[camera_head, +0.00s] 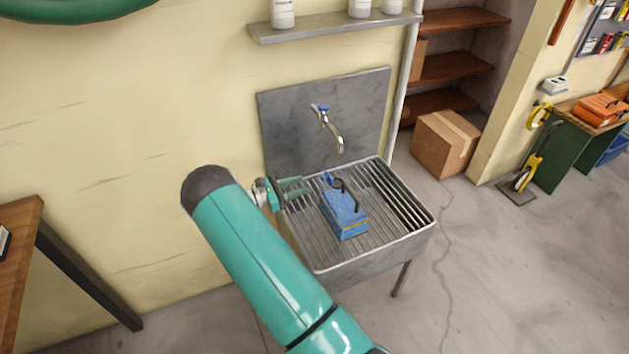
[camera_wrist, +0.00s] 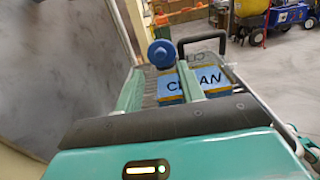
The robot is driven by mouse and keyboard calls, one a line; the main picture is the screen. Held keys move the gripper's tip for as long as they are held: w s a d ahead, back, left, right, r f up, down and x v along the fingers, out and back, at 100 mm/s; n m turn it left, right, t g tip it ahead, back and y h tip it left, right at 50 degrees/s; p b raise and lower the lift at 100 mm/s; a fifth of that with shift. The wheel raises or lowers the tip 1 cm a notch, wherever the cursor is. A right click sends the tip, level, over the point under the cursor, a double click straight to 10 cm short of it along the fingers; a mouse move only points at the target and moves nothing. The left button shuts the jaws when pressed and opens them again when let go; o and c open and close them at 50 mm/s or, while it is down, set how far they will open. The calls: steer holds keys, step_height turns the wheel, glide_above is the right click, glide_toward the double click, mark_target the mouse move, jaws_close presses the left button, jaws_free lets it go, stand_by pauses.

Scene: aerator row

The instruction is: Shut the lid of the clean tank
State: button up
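The clean tank (camera_head: 345,212) is a small blue box with a yellowish band, standing in the ribbed sink. In the wrist view its blue face reads CLEAN (camera_wrist: 207,80). A round blue knob (camera_wrist: 161,53) and a black handle (camera_wrist: 203,42) rise at its top; the handle also shows in the head view (camera_head: 350,193). A clear panel by the handle may be the lid; I cannot tell its angle. My gripper (camera_head: 305,186) is at the sink's left side, left of the tank and apart from it. Its two teal fingers (camera_wrist: 165,73) are spread, with nothing held.
The grey sink (camera_head: 375,246) has raised rims around the tank. A tap (camera_head: 330,127) juts from the backsplash above it, and a shelf (camera_head: 335,27) with white bottles hangs higher. A wooden table (camera_head: 22,235) stands at left.

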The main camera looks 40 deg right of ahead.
steer(key=x, duration=0.6)
steer(key=shift+d, duration=0.35)
steer(key=shift+s, duration=0.15)
steer(key=shift+c, duration=0.5)
jaws_close()
